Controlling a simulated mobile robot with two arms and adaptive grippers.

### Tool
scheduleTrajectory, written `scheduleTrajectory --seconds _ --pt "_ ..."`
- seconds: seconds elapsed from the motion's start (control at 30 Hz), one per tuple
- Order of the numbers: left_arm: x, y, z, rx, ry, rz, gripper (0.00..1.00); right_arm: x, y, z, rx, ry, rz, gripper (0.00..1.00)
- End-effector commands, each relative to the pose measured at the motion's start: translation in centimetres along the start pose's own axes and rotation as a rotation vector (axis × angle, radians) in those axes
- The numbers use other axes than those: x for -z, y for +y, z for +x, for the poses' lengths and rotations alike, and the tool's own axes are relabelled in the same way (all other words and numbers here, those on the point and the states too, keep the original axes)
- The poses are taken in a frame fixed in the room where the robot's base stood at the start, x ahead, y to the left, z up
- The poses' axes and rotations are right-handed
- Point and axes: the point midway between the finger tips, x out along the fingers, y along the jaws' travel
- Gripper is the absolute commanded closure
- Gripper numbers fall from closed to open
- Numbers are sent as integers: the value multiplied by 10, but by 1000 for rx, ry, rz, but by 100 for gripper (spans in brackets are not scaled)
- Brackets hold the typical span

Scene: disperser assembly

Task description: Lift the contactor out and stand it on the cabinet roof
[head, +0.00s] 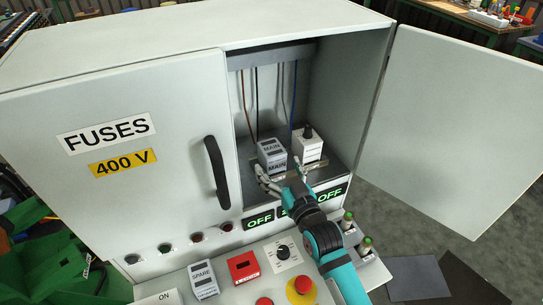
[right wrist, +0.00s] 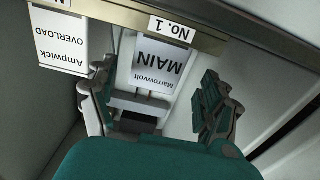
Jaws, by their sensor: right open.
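The contactor, a pale block labelled MAIN (head: 271,152), stands inside the open right bay of the cabinet (head: 105,75). In the right wrist view its Marrowvolt MAIN face (right wrist: 155,68) appears upside down, between my fingers in the picture. My right gripper (head: 283,176) is open and empty, in front of the contactor; it also shows in the right wrist view (right wrist: 157,98). One finger appears near the gap beside the contactor, the other clear of its opposite side. I cannot tell whether either touches. The cabinet roof (head: 180,28) is flat and bare. My left gripper is not in view.
An overload block with a black knob (head: 309,147) stands close right of the contactor. A No. 1 rail (right wrist: 205,38) crosses the wrist view. The right door (head: 455,125) is swung open; the FUSES door is shut. A SPARE block (head: 203,279) sits on the console below.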

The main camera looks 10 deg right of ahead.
Motion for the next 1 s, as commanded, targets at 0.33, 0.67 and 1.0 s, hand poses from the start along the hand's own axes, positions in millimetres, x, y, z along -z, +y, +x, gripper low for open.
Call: scheduleTrajectory --seconds 0.33,0.67,1.0 --pt "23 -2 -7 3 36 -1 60 -4 3 32 0 0 0 17" --pt "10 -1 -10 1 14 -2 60 -8 4 59 0 -1 0 17" --pt "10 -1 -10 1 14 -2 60 -8 4 58 0 0 0 42"
